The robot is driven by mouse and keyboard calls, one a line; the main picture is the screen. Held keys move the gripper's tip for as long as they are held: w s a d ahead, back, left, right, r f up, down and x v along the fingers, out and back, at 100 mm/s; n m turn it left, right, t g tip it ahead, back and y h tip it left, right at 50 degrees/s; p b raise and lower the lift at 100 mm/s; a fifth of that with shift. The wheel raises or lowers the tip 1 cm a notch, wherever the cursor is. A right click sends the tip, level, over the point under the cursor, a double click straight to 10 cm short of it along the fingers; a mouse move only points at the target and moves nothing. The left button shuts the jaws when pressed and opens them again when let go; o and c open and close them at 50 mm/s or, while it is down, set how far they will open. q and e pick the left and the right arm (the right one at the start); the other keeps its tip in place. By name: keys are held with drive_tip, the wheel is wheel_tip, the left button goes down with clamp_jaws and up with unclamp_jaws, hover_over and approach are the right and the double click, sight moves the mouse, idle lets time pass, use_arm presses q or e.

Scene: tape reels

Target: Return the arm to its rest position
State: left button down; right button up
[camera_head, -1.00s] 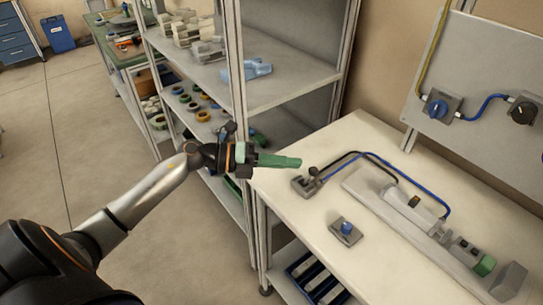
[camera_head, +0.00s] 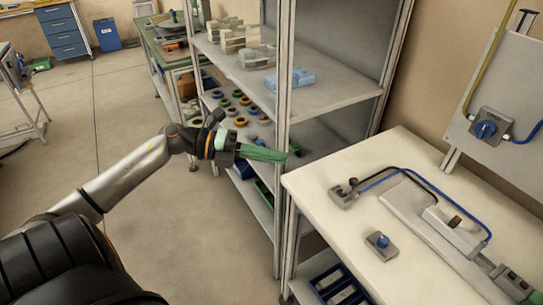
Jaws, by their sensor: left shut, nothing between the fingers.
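My left gripper (camera_head: 264,153) is at the end of my left arm, which reaches in from the lower left. Its green fingers are closed together and hold nothing. It hangs in the air in front of the shelf rack, left of the white table. Several tape reels (camera_head: 237,93) in yellow, green and other colours lie on the rack's middle shelf, behind and above the gripper. My right gripper is not in view.
The shelf rack's upright (camera_head: 283,100) stands close beside the gripper. The white table (camera_head: 350,240) bears a small switch block (camera_head: 381,243), cables and a grey fixture. A panel (camera_head: 500,90) rises at the right. Floor (camera_head: 140,240) is open around the arm.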

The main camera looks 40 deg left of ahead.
use_arm(q)
drive_tip(key=shift+s+a+r, duration=0.1)
drive_tip(key=shift+s+a, duration=0.05)
idle(0.5)
drive_tip(key=s+d+f+n+t+y, duration=0.1)
drive_tip(key=d+f+n+t+y, duration=0.2)
drive_tip(key=f+n+t+y, duration=1.05)
drive_tip(key=s+d+f+n+g+h, duration=0.1)
drive_tip(key=s+d+f+n+g, duration=0.5)
drive_tip(key=f+n+g, duration=0.1)
drive_tip(key=s+d+f+n+g+h, duration=0.2)
drive_tip(key=s+d+f+n+g, duration=0.4)
drive_tip(key=f+n, duration=0.3)
wheel_tip(320, 180, down, 3)
drive_tip(key=shift+s+d+r+g+p, duration=0.1)
drive_tip(key=shift+s+d+g+p, duration=0.2)
drive_tip(key=shift+s+g, duration=0.25)
drive_tip(key=shift+t, duration=0.3)
